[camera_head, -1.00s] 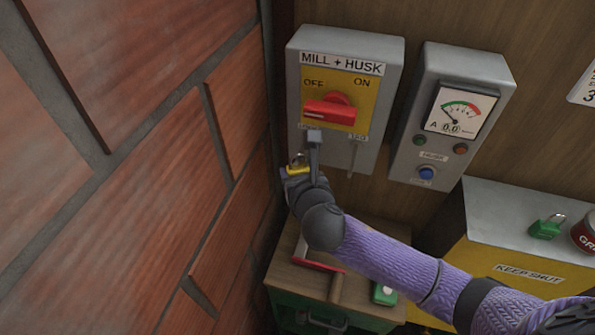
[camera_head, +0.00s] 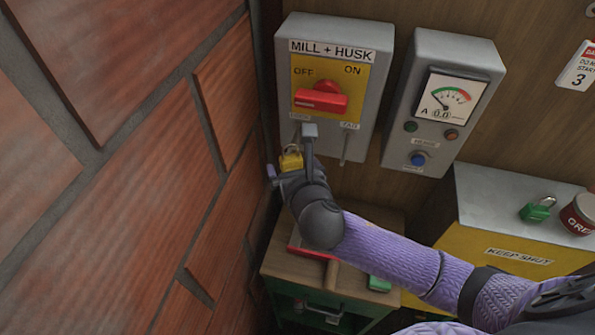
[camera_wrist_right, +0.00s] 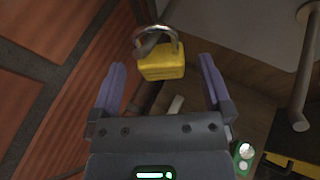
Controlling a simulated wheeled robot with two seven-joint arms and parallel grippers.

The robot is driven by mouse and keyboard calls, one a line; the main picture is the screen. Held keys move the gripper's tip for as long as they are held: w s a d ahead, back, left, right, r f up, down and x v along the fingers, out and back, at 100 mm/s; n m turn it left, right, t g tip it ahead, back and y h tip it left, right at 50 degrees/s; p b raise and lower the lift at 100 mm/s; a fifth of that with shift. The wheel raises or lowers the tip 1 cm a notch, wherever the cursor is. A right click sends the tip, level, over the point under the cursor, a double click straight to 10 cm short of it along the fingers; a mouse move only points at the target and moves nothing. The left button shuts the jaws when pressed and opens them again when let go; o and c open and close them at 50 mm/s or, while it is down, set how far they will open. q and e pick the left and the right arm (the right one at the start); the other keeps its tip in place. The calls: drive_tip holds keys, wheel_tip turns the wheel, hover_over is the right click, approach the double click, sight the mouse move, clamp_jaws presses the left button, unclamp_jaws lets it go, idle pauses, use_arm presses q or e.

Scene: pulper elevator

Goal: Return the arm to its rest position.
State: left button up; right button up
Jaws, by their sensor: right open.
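My right gripper (camera_wrist_right: 163,95) is open, with its two fingers apart in the right wrist view. A yellow padlock (camera_wrist_right: 162,62) hangs just beyond the fingertips, and nothing is seen between the fingers. In the head view, my right gripper (camera_head: 277,178) is just below the grey MILL + HUSK switch box (camera_head: 372,75), and the padlock (camera_head: 291,159) shows at the box's lower left. The red switch handle (camera_head: 321,100) lies near level. My left gripper is not in view.
A brick wall (camera_head: 130,190) stands close on the left. A meter box (camera_head: 455,50) is to the right. A wooden-topped cabinet (camera_head: 275,258) is below. A green padlock (camera_head: 537,209) and red tin (camera_head: 580,215) stand on the KEEP SHUT box (camera_head: 500,195).

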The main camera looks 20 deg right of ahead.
drive_tip(key=d+v, duration=0.1)
drive_tip(key=v, duration=0.7)
drive_tip(key=s+d+f+m+g+y, duration=0.1)
drive_tip(key=s+f+m+g, duration=0.5)
drive_tip(key=m, duration=1)
drive_tip(key=s+d+f+m+g, duration=0.1)
drive_tip(key=s+f+m+g, duration=0.25)
drive_tip(key=s+m, duration=0.85)
wheel_tip(320, 180, down, 31)
drive_tip(key=w+m+g+b, duration=0.2)
drive_tip(key=m+b, duration=0.3)
drive_tip(key=b, duration=0.8)
drive_tip(key=s+d+f+b, duration=0.1)
drive_tip(key=s+f+b, duration=0.4)
drive_tip(key=f, duration=0.6)
drive_tip(key=s+d+f+g+b, duration=0.1)
drive_tip(key=s+d+f+b, duration=0.1)
drive_tip(key=s+f+b, duration=0.4)
drive_tip(key=s+f, duration=0.3)
drive_tip(key=f, duration=0.2)
drive_tip(key=shift+s+f, duration=0.2)
